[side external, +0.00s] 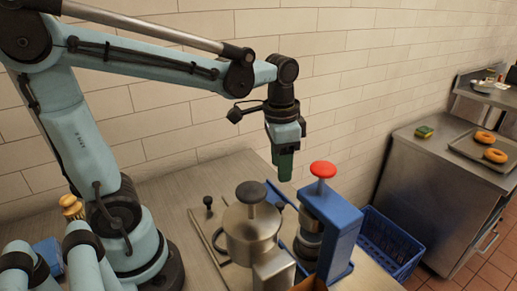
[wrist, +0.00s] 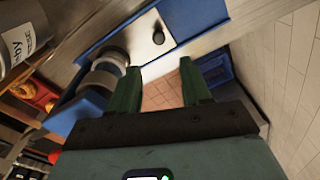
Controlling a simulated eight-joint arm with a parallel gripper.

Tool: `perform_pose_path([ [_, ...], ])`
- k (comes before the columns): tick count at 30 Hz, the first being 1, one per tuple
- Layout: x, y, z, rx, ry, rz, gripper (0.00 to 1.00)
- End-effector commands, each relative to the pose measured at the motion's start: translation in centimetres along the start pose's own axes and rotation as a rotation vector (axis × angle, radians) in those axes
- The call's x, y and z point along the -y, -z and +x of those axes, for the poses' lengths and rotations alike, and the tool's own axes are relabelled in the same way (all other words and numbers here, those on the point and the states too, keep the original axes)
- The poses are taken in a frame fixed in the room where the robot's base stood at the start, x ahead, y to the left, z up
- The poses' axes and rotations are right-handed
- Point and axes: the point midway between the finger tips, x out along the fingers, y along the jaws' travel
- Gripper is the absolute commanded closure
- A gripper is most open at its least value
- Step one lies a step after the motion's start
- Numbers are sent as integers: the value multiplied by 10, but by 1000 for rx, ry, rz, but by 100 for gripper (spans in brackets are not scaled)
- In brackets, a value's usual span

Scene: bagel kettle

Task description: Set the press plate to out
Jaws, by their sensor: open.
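A blue press (side external: 341,238) with a red knob (side external: 323,169) on top stands on the bench at the centre right in the side view. Grey round parts sit under its blue head; I cannot tell which of them is the press plate. In the wrist view the grey round parts (wrist: 108,68) show left of my fingers, beside a pale plate with a black knob (wrist: 157,38) on a blue base. My gripper (side external: 285,177) hangs above the bench, behind and left of the red knob. In the wrist view its green fingers (wrist: 158,88) are apart, with nothing between them.
A steel kettle (side external: 245,235) with a black knob stands left of the press. A blue crate (side external: 390,243) lies at the right. A steel counter (side external: 438,165) holds a tray of bagels (side external: 495,155) and a sponge (side external: 424,132). The tiled wall (side external: 335,95) is close behind my gripper.

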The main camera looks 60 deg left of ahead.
Motion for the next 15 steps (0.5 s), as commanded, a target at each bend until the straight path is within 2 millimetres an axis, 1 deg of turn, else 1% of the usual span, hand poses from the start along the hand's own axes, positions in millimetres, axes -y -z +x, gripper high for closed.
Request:
perform_pose_path([
  [3, 2, 3, 1, 42, -17, 28, 52],
  [8, 2, 3, 7, 56, -23, 38, 52],
  [11, 2, 3, 16, 55, -23, 38, 52],
  [15, 1, 2, 34, 54, -22, 37, 52],
])
